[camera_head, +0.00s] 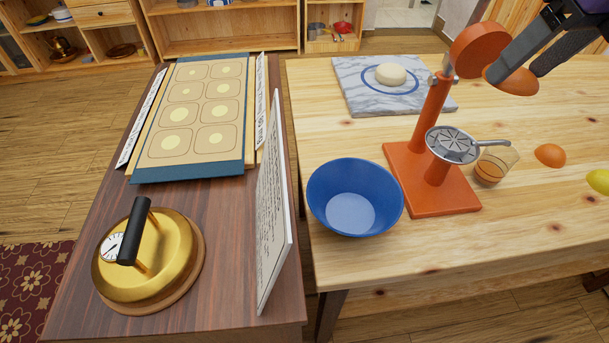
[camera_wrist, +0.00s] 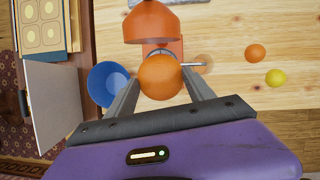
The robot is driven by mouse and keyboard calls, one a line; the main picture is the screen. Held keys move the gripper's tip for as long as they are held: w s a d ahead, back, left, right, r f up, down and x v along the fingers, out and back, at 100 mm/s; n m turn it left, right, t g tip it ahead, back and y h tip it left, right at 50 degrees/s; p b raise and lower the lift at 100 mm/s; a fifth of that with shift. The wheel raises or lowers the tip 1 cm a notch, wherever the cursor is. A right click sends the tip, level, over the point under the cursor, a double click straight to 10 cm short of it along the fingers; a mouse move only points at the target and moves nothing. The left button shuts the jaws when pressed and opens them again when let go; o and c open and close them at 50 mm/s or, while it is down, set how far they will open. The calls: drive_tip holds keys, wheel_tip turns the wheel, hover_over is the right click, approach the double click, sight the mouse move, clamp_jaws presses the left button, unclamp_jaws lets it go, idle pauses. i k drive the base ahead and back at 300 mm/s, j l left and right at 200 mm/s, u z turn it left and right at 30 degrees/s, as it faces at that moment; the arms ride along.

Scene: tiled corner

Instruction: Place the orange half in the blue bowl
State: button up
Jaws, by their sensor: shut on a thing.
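My gripper (camera_head: 512,74) is at the upper right in the head view, raised above the table. It is shut on an orange half (camera_head: 516,84), with one finger on each side. In the wrist view the held orange half (camera_wrist: 160,77) sits between the finger ends. The blue bowl (camera_head: 352,208) stands upright and empty on the light wooden table, left of the juicer. It also shows in the wrist view (camera_wrist: 107,84), left of the held half. A second orange piece (camera_head: 550,155) lies on the table right of the juicer.
The orange juicer press (camera_head: 432,181) stands between the bowl and a glass (camera_head: 496,164) of juice. A lemon (camera_head: 599,181) lies at the right edge. A marble board (camera_head: 350,88) with dough is at the back. An upright card (camera_head: 273,205) stands left of the bowl on the dark table.

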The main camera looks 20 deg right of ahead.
sight(349, 208)
drive_tip(key=l+u, duration=1.05)
drive_tip(key=u, duration=0.15)
drive_tip(key=l, duration=0.25)
drive_tip(key=k, duration=0.05)
